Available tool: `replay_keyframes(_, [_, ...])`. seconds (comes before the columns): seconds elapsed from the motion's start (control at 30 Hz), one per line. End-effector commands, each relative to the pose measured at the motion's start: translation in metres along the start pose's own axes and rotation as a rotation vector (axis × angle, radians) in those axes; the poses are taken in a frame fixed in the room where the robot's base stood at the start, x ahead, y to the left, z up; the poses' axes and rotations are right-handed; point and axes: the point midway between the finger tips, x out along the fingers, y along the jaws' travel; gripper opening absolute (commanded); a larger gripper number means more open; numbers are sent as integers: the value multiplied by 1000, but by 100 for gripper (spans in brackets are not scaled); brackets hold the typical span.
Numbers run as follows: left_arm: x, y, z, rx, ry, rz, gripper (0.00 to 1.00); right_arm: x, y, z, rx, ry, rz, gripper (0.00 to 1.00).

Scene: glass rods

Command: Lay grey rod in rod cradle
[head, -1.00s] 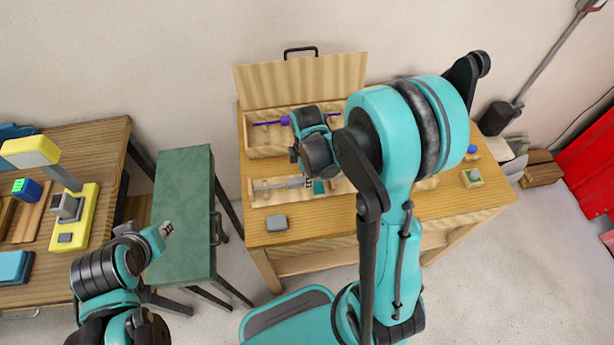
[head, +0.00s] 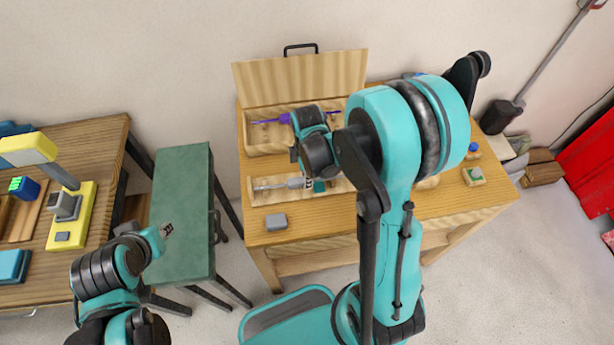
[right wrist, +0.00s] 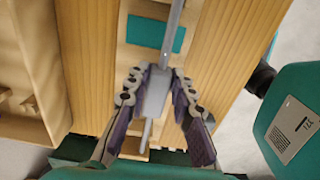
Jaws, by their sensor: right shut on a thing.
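The grey rod (head: 272,186) has a thicker grey grip and lies lengthwise along the front wooden tray, which looks like the rod cradle (head: 262,201). My right gripper (head: 308,182) is over this tray, shut on the rod's thick part. In the right wrist view the grey rod (right wrist: 155,92) runs between the two fingers (right wrist: 158,95), above the tray and its teal patch (right wrist: 153,33). Whether the rod touches its supports cannot be told.
A purple rod (head: 269,121) lies in the back wooden box (head: 258,148) with a raised lid (head: 300,78). A grey block (head: 276,222) sits near the table's front left. A green bench (head: 180,200) and another table with a yellow stand (head: 75,215) are at left.

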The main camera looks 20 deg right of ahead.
Motion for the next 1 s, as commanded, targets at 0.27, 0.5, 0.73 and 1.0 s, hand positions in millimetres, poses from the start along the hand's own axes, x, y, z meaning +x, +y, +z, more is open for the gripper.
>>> replay_keyframes(0.27, [3, 0, 2, 0, 0, 0, 31, 4, 0, 0, 0, 0, 0, 0])
replay_keyframes(0.5, [7, 0, 5, 0, 0, 0, 31, 8, 0, 0, 0, 0, 0, 0])
replay_keyframes(0.73, [7, 0, 5, 0, 0, 0, 31, 8, 0, 0, 0, 0, 0, 48])
replay_keyframes(1.0, [7, 0, 5, 0, 0, 0, 31, 7, 0, 0, 0, 0, 0, 48])
